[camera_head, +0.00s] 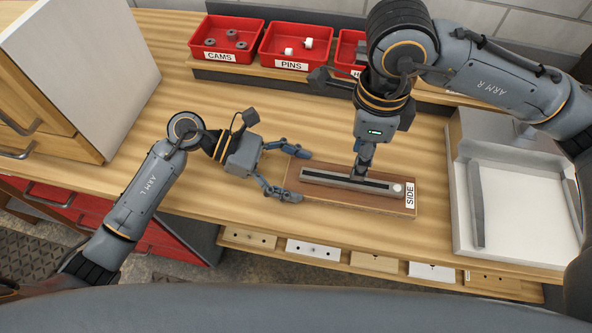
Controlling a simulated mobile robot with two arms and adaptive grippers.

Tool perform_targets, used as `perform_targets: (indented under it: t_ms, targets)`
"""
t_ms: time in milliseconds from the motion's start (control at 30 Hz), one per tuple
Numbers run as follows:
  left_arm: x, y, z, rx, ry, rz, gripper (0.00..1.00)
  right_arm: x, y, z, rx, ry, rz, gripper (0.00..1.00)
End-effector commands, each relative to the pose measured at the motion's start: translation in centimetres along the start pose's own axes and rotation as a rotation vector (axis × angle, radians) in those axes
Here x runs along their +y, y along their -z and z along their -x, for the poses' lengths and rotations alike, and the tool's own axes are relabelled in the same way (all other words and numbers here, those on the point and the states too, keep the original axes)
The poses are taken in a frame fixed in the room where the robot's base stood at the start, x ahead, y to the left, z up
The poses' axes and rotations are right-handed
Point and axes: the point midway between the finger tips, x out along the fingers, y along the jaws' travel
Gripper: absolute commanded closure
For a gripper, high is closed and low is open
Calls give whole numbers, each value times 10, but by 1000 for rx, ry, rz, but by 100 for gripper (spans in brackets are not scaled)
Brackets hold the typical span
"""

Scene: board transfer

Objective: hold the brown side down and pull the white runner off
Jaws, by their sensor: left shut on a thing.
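The brown side (370,203), a flat board labelled "SIDE", lies flat on the wooden bench. A long pale runner (320,178) with a dark strip along it and a white round spot near its right end lies along the board's top. My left gripper (302,175) comes in from the left, its two fingers spread to either long edge of the board's left end, shut on it. My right gripper (361,176) points straight down over the middle of the runner. Its fingertips are small and close together at the runner; whether they grip it is unclear.
A light tray (460,215) holding a grey bar stands at the right. Red bins (225,55) labelled "CAMS" and "PINS" line the back. A cabinet (85,75) stands at the left. The bench (200,85) between the cabinet and the board is clear.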

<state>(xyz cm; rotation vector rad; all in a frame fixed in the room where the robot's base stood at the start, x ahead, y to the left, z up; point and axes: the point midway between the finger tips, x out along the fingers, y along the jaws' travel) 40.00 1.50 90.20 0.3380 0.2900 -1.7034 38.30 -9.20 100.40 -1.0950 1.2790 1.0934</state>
Motion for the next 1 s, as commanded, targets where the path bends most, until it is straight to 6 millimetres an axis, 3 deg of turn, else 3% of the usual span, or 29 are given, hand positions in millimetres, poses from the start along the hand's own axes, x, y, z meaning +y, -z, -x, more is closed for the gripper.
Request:
perform_targets:
  t_ms: [300,500,933,967,1000]
  targets:
    - [0,1,0,2,2,1,63,0,0,-46,0,-3,-3,58]
    - [0,1,0,2,2,1,63,0,0,-66,-1,-2,-5,58]
    - [-1,1,0,3,2,1,63,0,0,-74,-1,0,-3,58]
    - [-1,1,0,3,2,1,63,0,0,-74,-1,0,-3,61]
    - [-1,1,0,3,2,1,63,0,0,-74,-1,0,-3,69]
